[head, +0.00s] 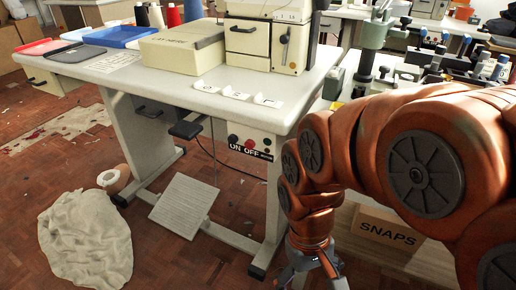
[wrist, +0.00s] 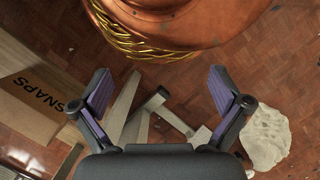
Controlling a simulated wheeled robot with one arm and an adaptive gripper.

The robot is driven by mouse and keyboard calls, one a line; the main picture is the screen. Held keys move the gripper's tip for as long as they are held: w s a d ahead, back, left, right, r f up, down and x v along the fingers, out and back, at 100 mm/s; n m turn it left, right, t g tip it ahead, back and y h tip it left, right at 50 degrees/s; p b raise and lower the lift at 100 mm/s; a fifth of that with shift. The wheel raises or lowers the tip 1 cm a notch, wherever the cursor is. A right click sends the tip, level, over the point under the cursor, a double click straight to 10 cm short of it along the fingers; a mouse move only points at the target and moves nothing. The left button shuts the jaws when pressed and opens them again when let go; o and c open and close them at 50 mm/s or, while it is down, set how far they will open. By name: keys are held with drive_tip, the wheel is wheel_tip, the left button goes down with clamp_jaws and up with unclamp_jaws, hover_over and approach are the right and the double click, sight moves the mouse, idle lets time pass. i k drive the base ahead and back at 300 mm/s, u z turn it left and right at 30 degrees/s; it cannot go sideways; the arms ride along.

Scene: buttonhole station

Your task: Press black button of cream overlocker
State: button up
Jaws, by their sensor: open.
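The cream overlocker (head: 262,40) stands on the white work table (head: 190,85) at the top middle of the head view. A control panel (head: 252,146) marked ON and OFF hangs under the table's front edge. In the wrist view my gripper (wrist: 160,92) is open and empty, fingers spread wide.
A box marked SNAPS (head: 388,232) stands at right; it also shows in the wrist view (wrist: 35,100). A grey pedal (head: 185,205) and a white cloth (head: 85,240) are on the floor. The table's front leg (head: 272,210) stands just left of my gripper.

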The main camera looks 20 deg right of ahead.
sight(233, 139)
drive_tip(key=u, duration=0.15)
drive_tip(key=k, duration=0.45)
drive_tip(key=u, duration=1.4)
